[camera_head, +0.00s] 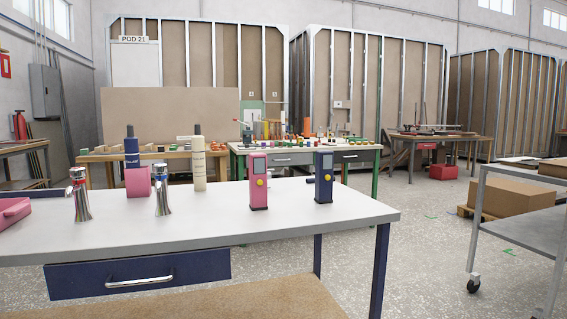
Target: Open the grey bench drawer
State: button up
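The grey drawer (297,158) is under the top of a white-topped bench with green legs (376,160), in the middle distance behind the nearest table. It is small in view and appears shut, with a small light handle on its front. A darker drawer (364,156) is beside it on the right under the same bench top. My gripper is not in view.
The near table (330,215) has a navy drawer (70,281), chrome taps, bottles, and pink and navy handheld devices (258,185). A grey wheeled cart (520,213) stands at right. Open floor (425,240) lies between table and cart. A cardboard box (512,198) sits beyond.

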aim_at(274, 156)
jog(key=z, duration=1.15)
jog(key=i, duration=4.2)
jog(key=u, duration=2)
jog(key=i, duration=2.15)
jog(key=z, duration=0.85)
